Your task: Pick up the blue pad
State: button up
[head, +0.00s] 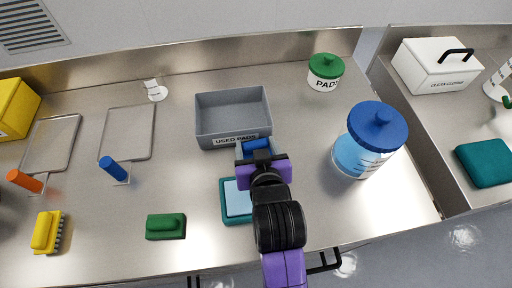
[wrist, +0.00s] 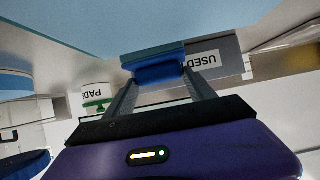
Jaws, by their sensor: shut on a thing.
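The blue pad (head: 256,144) has a blue grip bar and is partly hidden behind my gripper in the head view. In the wrist view the blue pad (wrist: 153,58) is between my two fingers, which clasp its darker blue grip. My gripper (head: 258,155) is shut on it. In the head view the pad appears just in front of the grey "USED PADS" bin (head: 202,119), between it and a teal tray with a light blue face (head: 236,203). In the wrist view the pad overlaps the bin's label (wrist: 203,60); its exact height is unclear.
A blue-lidded jar of blue liquid (head: 365,150) stands close on the right. A green-lidded "PADS" pot (head: 324,75) is at the back. A green pad (head: 166,227), yellow brush (head: 46,232) and blue-handled tool (head: 113,169) lie left. Counter between the green pad and bin is clear.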

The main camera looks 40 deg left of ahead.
notch_tip(320, 180, up, 19)
dwell(0.4)
jog(key=shift+f, duration=0.15)
